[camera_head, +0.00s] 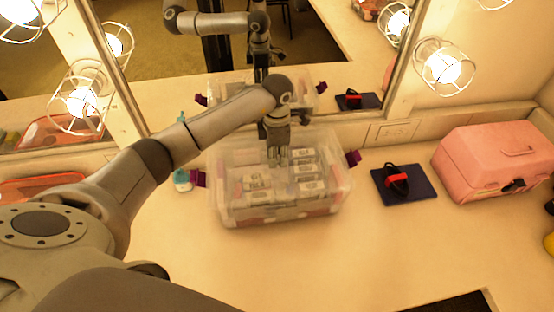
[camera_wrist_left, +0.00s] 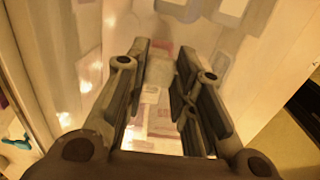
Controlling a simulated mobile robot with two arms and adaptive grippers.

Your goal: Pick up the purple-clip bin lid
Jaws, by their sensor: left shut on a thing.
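The clear bin (camera_head: 280,213) stands on the counter in front of the mirror, with packets and other small items visible inside. Its clear lid (camera_head: 232,157) has a purple clip (camera_head: 353,157) on the right and another purple clip (camera_head: 198,179) on the left. My left gripper (camera_head: 278,158) points down at the middle of the lid and is shut on it. In the left wrist view the two fingers (camera_wrist_left: 165,95) stand a little apart, with see-through lid between and around them. I cannot tell whether the lid is clear of the bin's rim. My right gripper is out of view.
A pink case (camera_head: 495,160) stands at the right. A dark blue mat (camera_head: 415,190) with a black and red item lies between it and the bin. A small teal-capped bottle (camera_head: 182,180) is left of the bin.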

